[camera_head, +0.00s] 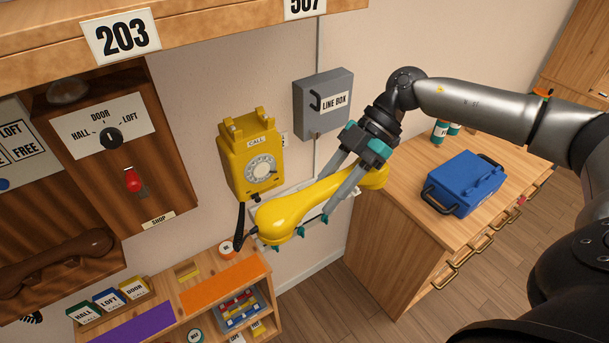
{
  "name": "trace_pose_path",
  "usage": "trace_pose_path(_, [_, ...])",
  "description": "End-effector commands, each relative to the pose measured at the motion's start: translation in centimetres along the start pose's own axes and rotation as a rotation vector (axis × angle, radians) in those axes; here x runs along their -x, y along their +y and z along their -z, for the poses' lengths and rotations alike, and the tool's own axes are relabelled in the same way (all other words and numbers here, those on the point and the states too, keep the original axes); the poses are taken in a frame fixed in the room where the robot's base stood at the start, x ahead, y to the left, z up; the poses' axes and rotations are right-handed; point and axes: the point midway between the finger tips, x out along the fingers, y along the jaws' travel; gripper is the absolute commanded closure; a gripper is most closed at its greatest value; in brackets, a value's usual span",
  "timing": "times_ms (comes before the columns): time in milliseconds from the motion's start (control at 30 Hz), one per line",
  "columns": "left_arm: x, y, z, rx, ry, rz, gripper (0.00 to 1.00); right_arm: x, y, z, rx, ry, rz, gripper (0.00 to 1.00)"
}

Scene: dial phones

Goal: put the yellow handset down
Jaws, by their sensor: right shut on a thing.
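The yellow handset (290,210) is in the air in front of the wall, clear of the phone. My right gripper (322,196) comes in from the right and is shut around the handset's middle. The handset is tilted, its near end low on the left and its other end up to the right. The yellow wall phone (236,165) hangs just behind and to the left, with a grey dial, a CALL label and an empty two-pronged cradle on top. A dark cord (240,222) hangs below the phone near the handset's lower end. My left gripper is out of view.
A low wooden shelf (215,285) with orange and purple tops stands below. A wooden cabinet (395,235) at right carries a blue case (464,183). A grey LINE BOX (322,104) is on the wall.

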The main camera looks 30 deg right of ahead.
Motion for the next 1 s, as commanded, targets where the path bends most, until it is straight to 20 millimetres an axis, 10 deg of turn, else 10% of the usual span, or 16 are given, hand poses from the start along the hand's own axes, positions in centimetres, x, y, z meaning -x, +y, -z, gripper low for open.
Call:
trace_pose_path(333, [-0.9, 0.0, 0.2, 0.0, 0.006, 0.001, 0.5, -1.1, -0.1, -0.1, 0.01, 0.004, 0.009, 1.0])
trace_pose_path(1000, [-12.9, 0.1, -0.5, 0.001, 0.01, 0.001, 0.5, -14.0, 0.7, -0.3, -0.035, 0.008, -0.04, 1.0])
